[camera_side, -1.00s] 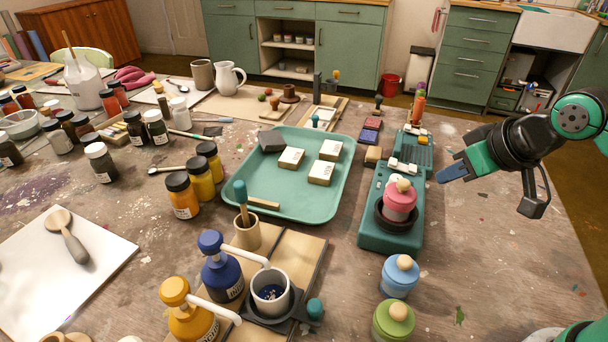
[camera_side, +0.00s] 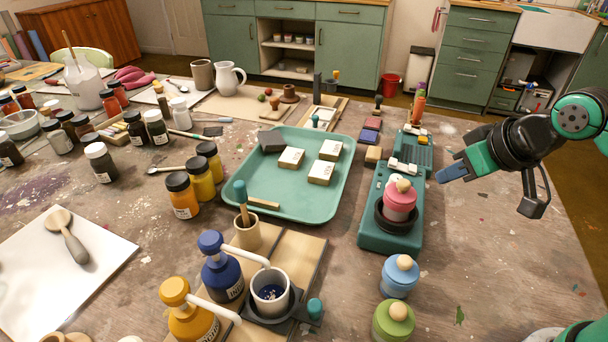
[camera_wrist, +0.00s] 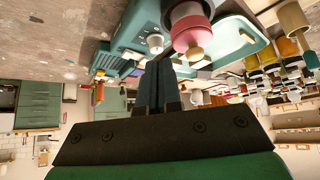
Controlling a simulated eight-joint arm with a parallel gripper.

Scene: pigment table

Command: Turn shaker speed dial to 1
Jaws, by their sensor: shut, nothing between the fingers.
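The shaker is a teal box (camera_side: 378,238) right of the tray in the side view. A pink pot (camera_side: 400,203) with a pale round knob sits in its black cup (camera_side: 384,220). In the wrist view the shaker body (camera_wrist: 128,32) is upside down at the top, with the pink pot (camera_wrist: 188,30) beside my fingers. A small whitish knob (camera_wrist: 155,42), seemingly the speed dial, shows just beyond my fingertips. Its setting is too small to read. My gripper (camera_side: 442,176) is shut and empty, to the right of the shaker and apart from it. Its dark fingers (camera_wrist: 160,72) point toward the knob.
A teal tray (camera_side: 240,188) with pale blocks lies left of the shaker. A blue pot (camera_side: 399,278) and a green pot (camera_side: 393,322) stand in front of it. A teal keyed device (camera_side: 414,150) is behind. Bare table lies to the right.

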